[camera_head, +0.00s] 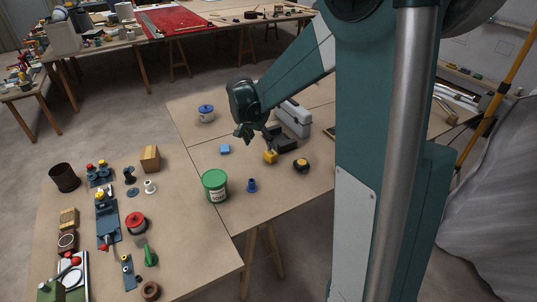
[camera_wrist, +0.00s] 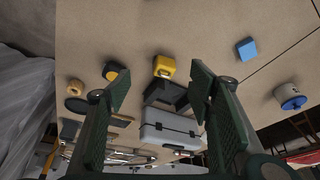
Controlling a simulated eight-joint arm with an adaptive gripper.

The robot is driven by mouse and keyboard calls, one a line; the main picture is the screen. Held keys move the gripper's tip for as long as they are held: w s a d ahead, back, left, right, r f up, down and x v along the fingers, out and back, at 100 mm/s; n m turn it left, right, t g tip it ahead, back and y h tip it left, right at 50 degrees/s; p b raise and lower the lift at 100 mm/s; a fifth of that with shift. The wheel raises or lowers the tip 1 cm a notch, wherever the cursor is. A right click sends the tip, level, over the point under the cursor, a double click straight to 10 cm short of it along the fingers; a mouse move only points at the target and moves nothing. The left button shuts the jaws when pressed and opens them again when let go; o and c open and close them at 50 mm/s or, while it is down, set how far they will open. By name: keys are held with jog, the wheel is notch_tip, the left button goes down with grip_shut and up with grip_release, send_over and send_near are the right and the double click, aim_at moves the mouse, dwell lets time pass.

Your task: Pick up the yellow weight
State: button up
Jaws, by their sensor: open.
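The yellow weight (camera_head: 270,156) is a small block with a round hole or ring on one side. It sits on the middle wooden table beside a dark angled bracket (camera_head: 286,145). In the wrist view the weight (camera_wrist: 164,66) appears between my fingers, beyond their tips, with the dark bracket (camera_wrist: 166,94) next to it. My gripper (camera_head: 257,134) is open and empty, above the table and close to the weight. In the wrist view both fingers of my gripper (camera_wrist: 160,82) are spread apart. Nothing touches the weight that I can see.
A grey toolbox (camera_head: 293,120) stands behind the bracket. A dark round item with a yellow top (camera_head: 302,166) is to the right.

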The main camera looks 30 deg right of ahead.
aim_at(270, 153)
jog(key=w+d+f+m+g+p, duration=0.1)
jog(key=w+d+f+m+p, duration=0.1)
jog(key=w+d+f, duration=0.4)
notch_tip(270, 153, down, 3)
jog(key=shift+w+d+r+m+g+h, duration=0.1)
jog(key=shift+w+d+m+g+h, duration=0.3)
jog(key=shift+m, duration=0.5)
jog(key=shift+d, duration=0.1)
jog(key=shift+x, duration=1.3)
jog(key=shift+w+b+x, duration=0.15)
jog(key=shift+b+x, duration=0.15)
jog(key=shift+x, duration=1)
jog(key=shift+w+b+x, duration=0.1)
jog(key=shift+b+x, duration=0.2)
jog(key=shift+x, duration=0.95)
